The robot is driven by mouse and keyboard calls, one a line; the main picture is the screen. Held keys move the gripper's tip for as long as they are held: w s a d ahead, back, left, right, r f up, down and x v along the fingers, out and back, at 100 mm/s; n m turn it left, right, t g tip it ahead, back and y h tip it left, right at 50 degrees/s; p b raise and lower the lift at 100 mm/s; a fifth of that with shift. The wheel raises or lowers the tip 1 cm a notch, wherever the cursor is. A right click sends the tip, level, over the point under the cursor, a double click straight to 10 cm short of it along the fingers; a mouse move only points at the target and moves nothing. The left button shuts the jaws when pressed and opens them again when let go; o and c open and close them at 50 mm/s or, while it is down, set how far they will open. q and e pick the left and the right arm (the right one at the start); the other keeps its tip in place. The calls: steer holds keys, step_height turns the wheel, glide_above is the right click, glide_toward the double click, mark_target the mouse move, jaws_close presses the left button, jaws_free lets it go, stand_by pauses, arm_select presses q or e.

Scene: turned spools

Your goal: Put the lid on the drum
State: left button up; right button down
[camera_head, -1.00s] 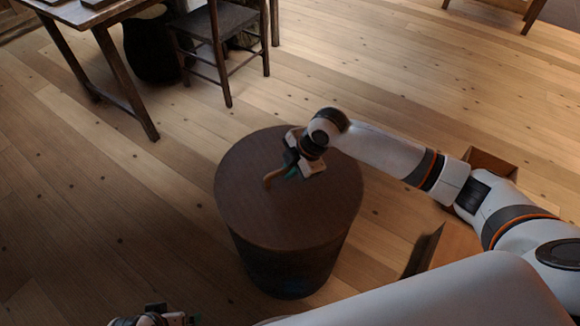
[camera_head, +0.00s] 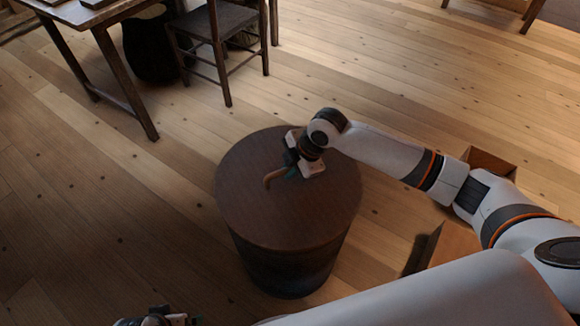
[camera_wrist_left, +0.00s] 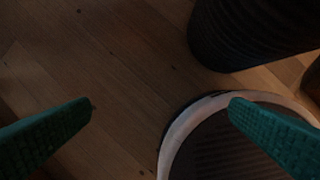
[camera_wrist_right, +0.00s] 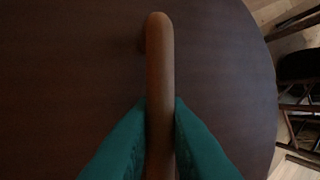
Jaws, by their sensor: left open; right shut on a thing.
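The round dark brown lid (camera_head: 315,220) lies over the top of the dark drum (camera_head: 290,270), its rim looking level with the drum's mouth; I cannot tell how closely it is seated. A tan curved handle (camera_head: 269,179) stands on the lid. My right gripper (camera_head: 286,174) is over the lid, shut on the handle. In the right wrist view the green fingers press both sides of the handle (camera_wrist_right: 160,70) above the lid's surface (camera_wrist_right: 90,60). My left gripper (camera_wrist_left: 160,115) is open and empty, with the drum (camera_wrist_left: 255,30) ahead of it at the upper right.
An open cardboard box (camera_head: 455,243) stands right of the drum, partly behind my right arm. A wooden table (camera_head: 100,35), a chair (camera_head: 225,40) and a dark round container (camera_head: 152,45) are at the back left. Floor left of the drum is clear.

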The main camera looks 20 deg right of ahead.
arm_select(q)
steer(key=shift+w+d+f, duration=0.1)
steer(key=shift+w+f, duration=0.1)
steer(key=shift+f, duration=0.45)
steer(key=shift+f, duration=0.1)
arm_select(e)
steer(key=shift+w, duration=0.1)
steer(key=c, duration=1.5)
jaws_free()
steer(key=shift+o, duration=1)
steer(key=shift+f, duration=0.2)
steer(key=o, duration=0.4)
steer(key=shift+r, duration=0.15)
